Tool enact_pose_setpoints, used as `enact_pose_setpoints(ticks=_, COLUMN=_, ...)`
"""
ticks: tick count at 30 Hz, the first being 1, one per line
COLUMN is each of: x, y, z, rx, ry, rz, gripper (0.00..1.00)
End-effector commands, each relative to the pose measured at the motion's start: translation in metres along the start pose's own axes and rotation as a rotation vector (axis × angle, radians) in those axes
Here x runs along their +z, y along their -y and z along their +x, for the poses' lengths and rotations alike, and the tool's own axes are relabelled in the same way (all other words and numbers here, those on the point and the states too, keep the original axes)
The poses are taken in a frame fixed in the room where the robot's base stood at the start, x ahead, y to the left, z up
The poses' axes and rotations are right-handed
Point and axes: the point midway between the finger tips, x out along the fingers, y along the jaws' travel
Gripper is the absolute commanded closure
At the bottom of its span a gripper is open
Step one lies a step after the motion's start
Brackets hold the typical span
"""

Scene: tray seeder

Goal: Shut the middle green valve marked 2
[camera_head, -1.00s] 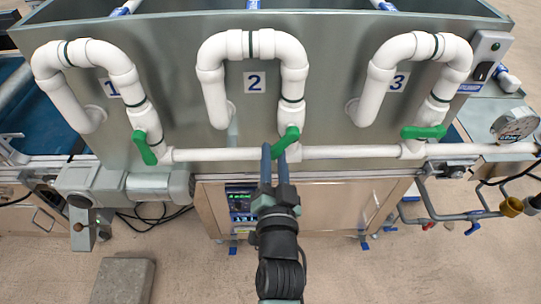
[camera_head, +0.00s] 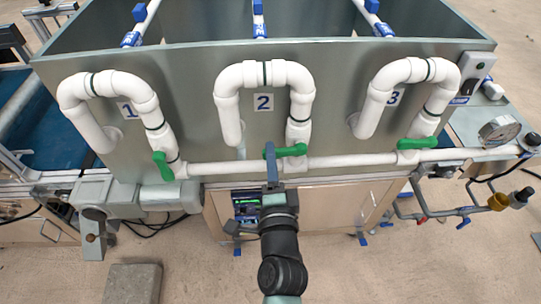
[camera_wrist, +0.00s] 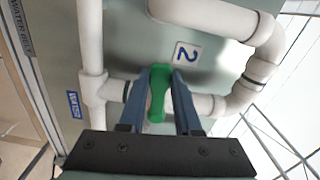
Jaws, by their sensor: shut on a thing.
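The middle green valve handle (camera_head: 292,150) sits on the white pipe below the plate marked 2 (camera_head: 264,102). It lies about level, across the upright pipe and along the horizontal pipe. My gripper (camera_head: 271,152) is at the left end of this handle. In the wrist view the green handle (camera_wrist: 157,98) stands between the two blue fingers of my gripper (camera_wrist: 159,84), which is shut on it. The plate marked 2 also shows in the wrist view (camera_wrist: 187,54). The valve's stem is partly hidden by the handle and fingers.
The green handle under mark 1 (camera_head: 163,166) hangs steeply, and the one under mark 3 (camera_head: 418,143) lies about level. A long white horizontal pipe (camera_head: 350,160) runs along the grey tank. A pressure gauge (camera_head: 499,131) is at the right, and a grey block (camera_head: 132,284) is on the floor.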

Motion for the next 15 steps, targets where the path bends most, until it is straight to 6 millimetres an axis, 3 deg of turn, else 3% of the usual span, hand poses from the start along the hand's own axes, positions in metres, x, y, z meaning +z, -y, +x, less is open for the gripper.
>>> enact_pose_setpoints(ticks=15, x=-0.0015, y=0.0081, z=0.0001, rx=-0.001, ry=0.001, rz=0.127, gripper=1.00)
